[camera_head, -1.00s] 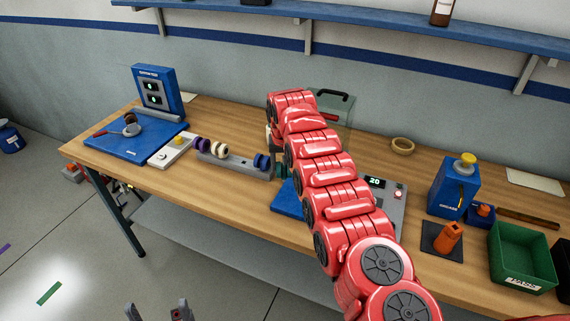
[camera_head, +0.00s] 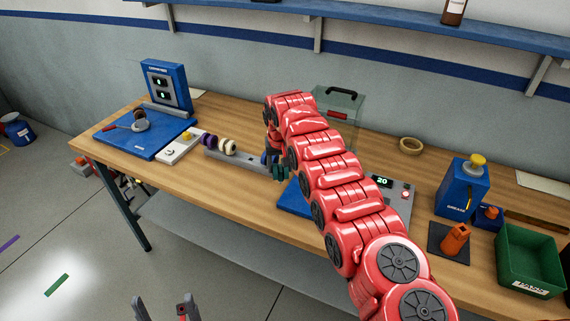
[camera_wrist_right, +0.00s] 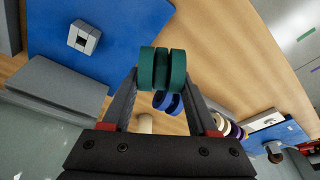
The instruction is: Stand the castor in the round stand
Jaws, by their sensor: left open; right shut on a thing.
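My right gripper (camera_wrist_right: 162,85) is shut on a green twin-wheel castor (camera_wrist_right: 162,69), held across its fingertips in the right wrist view. The castor also shows in the head view (camera_head: 281,171), beside the right end of a grey rack (camera_head: 240,161); the red arm hides most of that gripper. Blue wheels (camera_wrist_right: 168,101) show beyond the castor in the wrist view. A small dark round piece (camera_head: 141,124) sits on the left blue mat (camera_head: 150,143); I cannot tell whether it is the round stand. My left gripper (camera_head: 163,308) is open and empty at the bottom, away from the table.
Purple wheels (camera_head: 210,141) and cream wheels (camera_head: 231,147) sit in the rack. A grey block with a square hole (camera_wrist_right: 84,38) lies on another blue mat. A tan ring (camera_head: 411,144), blue grease dispenser (camera_head: 462,188) and green bin (camera_head: 530,260) stand on the right.

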